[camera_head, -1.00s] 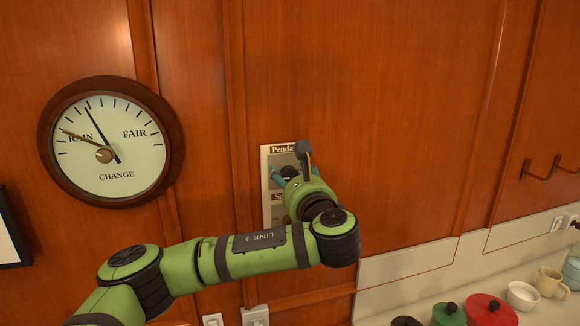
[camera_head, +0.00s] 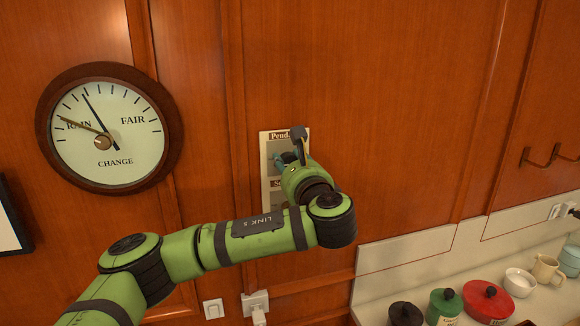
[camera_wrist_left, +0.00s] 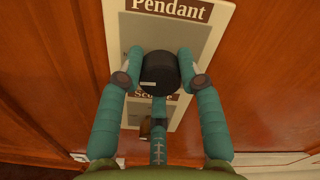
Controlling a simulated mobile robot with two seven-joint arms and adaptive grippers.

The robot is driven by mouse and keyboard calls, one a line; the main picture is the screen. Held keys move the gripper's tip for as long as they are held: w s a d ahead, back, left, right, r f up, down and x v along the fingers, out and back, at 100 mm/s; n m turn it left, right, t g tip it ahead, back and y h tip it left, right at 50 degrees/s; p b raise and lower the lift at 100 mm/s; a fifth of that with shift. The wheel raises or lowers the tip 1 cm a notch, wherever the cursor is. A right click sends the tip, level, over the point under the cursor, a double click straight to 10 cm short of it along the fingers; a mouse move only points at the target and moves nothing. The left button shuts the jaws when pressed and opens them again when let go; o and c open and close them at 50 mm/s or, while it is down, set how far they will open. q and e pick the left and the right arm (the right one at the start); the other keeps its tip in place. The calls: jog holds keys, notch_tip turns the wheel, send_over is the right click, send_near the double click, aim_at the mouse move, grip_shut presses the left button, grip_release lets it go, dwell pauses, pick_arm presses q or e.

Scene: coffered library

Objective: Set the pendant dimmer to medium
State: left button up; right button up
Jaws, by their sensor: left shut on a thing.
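The pendant dimmer is a round black knob (camera_wrist_left: 160,74) with a pale line on its side, under the "Pendant" label on a cream panel (camera_wrist_left: 210,50) in the left wrist view. The panel (camera_head: 266,190) also shows on the wood wall in the head view, partly hidden by my arm. My left gripper (camera_wrist_left: 160,68) is shut on the knob, with teal fingers at its left and right sides and a third finger below. In the head view my left gripper (camera_head: 286,158) is at the upper part of the panel and hides the knob. My right gripper is not in view.
A barometer (camera_head: 108,128) hangs on the wall at left. A switch (camera_head: 213,308) and a socket (camera_head: 255,303) are below the panel. At right, a counter holds a green canister (camera_head: 444,308), a red pot (camera_head: 488,303), a white bowl (camera_head: 520,282) and a jug (camera_head: 547,270).

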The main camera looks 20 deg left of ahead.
pick_arm(q)
jog(key=n+b, duration=1)
jog(key=b, duration=0.2)
jog(key=shift+a+f, duration=0.1)
jog(key=shift+f, duration=0.05)
jog(key=n+b, duration=0.3)
jog(key=shift+n, duration=0.4)
jog(key=shift+n+b, duration=1)
jog(key=shift+n, duration=0.8)
jog(key=o, duration=0.9)
jog(key=shift+o, duration=1.2)
jog(key=shift+a, duration=0.1)
